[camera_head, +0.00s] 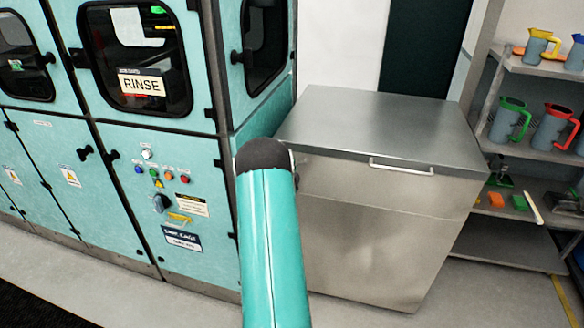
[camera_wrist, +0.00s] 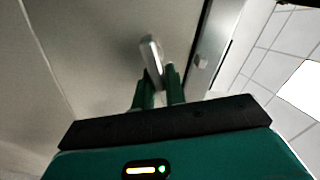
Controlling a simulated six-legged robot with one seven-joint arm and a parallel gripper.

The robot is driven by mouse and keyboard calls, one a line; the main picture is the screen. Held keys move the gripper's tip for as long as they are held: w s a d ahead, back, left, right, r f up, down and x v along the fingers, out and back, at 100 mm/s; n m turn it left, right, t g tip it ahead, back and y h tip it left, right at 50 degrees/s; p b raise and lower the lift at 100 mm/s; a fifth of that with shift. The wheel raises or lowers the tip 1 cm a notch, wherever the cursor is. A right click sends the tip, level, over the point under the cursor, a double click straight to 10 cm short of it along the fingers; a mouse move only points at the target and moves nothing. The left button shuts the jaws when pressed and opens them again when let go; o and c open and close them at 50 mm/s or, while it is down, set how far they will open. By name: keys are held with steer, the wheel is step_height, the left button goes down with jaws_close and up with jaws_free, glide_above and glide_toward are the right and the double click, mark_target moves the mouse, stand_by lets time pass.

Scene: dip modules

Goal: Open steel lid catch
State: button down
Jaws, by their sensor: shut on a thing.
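The steel chest (camera_head: 385,235) stands right of the teal machine in the head view, with its flat steel lid (camera_head: 375,120) down. In the wrist view my gripper (camera_wrist: 160,85) has its two green fingers shut on the steel lid catch (camera_wrist: 151,50), a small pale metal lever on the chest's front face (camera_wrist: 90,50). The catch's upper end sticks out past the fingertips. It lies beside the dark seam under the lid's edge. In the head view my arm hides the gripper and the catch.
A bar handle (camera_head: 400,167) runs along the lid's front edge. The teal machine (camera_head: 165,205) stands close on the left. A shelf with several jugs (camera_head: 508,118) stands on the right. The grey floor before the chest (camera_head: 350,312) is clear.

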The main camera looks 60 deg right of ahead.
steer(key=shift+f, duration=0.1)
stand_by(0.3)
steer(key=c, duration=1.4)
jaws_free()
steer(key=shift+c, duration=0.2)
steer(key=s+a, duration=0.2)
steer(key=a, duration=1.1)
steer(key=shift+a, duration=0.35)
